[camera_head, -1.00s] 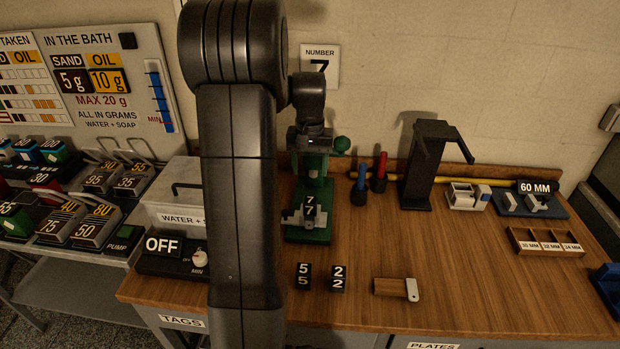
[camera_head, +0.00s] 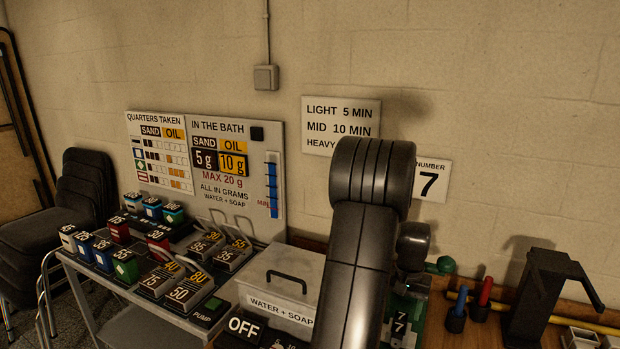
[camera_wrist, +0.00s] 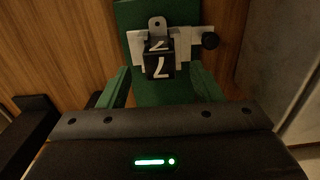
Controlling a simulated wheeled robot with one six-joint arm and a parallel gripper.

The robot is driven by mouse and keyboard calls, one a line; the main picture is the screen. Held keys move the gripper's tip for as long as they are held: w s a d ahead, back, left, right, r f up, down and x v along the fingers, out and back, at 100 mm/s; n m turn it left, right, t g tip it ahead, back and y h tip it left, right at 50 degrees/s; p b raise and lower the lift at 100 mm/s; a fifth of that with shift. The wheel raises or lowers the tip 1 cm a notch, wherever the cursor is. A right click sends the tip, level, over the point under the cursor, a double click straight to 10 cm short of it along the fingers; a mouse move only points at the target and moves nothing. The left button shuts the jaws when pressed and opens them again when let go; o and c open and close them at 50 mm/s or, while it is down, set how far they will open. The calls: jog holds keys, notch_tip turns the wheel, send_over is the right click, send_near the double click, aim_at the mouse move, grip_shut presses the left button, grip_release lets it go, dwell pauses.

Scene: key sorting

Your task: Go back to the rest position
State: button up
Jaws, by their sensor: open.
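My gripper (camera_wrist: 160,66) is open, its two green-looking fingers spread apart in the wrist view. A black block marked 7 (camera_wrist: 160,66) sits between and beyond the fingertips, in a pale clamp (camera_wrist: 183,50) on a green stand (camera_wrist: 150,12). I see no contact between fingers and block, though the exact gap is hard to judge. In the head view my arm stands in front of the green stand (camera_head: 412,312), and the block marked 7 (camera_head: 400,325) shows low beside it. The gripper is mostly hidden there.
A lidded grey box (camera_head: 285,280) and an OFF switch unit (camera_head: 243,328) stand left of my arm. Several numbered weights (camera_head: 160,283) fill the left cart. Red (camera_head: 484,298) and blue (camera_head: 459,303) handles and a black stand (camera_head: 540,300) are on the right. A wall is behind.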

aim_at(401, 317)
notch_tip(401, 317, down, 5)
jog(key=shift+f, duration=0.1)
jog(key=shift+r+p, duration=0.35)
jog(key=shift+f, duration=0.1)
